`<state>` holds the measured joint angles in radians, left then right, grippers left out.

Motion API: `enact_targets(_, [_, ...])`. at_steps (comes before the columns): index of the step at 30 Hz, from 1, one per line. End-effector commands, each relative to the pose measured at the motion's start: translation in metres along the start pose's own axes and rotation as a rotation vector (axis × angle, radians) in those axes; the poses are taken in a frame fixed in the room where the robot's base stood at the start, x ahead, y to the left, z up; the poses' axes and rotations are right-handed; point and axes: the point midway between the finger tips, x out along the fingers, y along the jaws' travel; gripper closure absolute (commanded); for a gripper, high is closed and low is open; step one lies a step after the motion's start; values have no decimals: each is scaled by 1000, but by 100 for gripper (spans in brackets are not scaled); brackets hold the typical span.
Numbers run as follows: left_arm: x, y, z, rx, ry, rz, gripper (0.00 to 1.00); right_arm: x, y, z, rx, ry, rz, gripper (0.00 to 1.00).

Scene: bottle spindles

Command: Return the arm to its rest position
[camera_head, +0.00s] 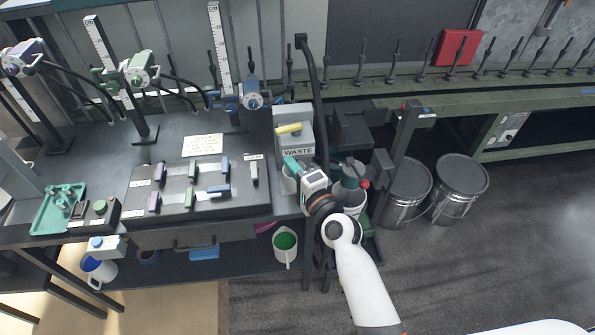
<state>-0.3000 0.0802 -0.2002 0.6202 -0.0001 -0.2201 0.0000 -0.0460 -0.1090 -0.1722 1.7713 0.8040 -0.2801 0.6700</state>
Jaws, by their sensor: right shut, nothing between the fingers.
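My right arm reaches in from the bottom of the head view. Its right gripper (291,164) points up and left, at the front right of the dark workbench (100,150). Its teal fingertips are shut with nothing between them. They are in front of the grey box marked WASTE (297,142); whether they touch it I cannot tell. A yellow piece (290,128) shows on the front of that box. My left gripper is not in view.
A tray (258,205) with purple, green and blue pieces lies left of the gripper. A dark post (306,75) rises behind it. Dark drums (460,185) stand on the floor to the right. A rail with several spindles runs along the back. The right-hand floor is open.

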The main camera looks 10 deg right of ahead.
Motion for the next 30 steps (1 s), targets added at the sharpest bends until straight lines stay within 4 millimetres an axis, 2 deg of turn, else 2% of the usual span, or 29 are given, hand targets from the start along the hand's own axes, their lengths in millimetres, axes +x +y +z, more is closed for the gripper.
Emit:
enact_targets(3, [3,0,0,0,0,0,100,-14,-1,0,-1,0,-1,100])
enact_targets(6, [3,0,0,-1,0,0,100,-18,0,0,-2,0,-1,100])
enact_targets(23, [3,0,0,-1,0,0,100,-19,-2,0,-4,0,-4,100])
enact_targets(26, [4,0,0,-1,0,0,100,-20,-22,-1,-33,1,-45,100])
enact_targets(29, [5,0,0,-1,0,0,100,-25,-70,-2,-109,8,-142,100])
enact_targets(30, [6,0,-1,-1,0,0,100,-30,-96,-3,-153,15,-196,100])
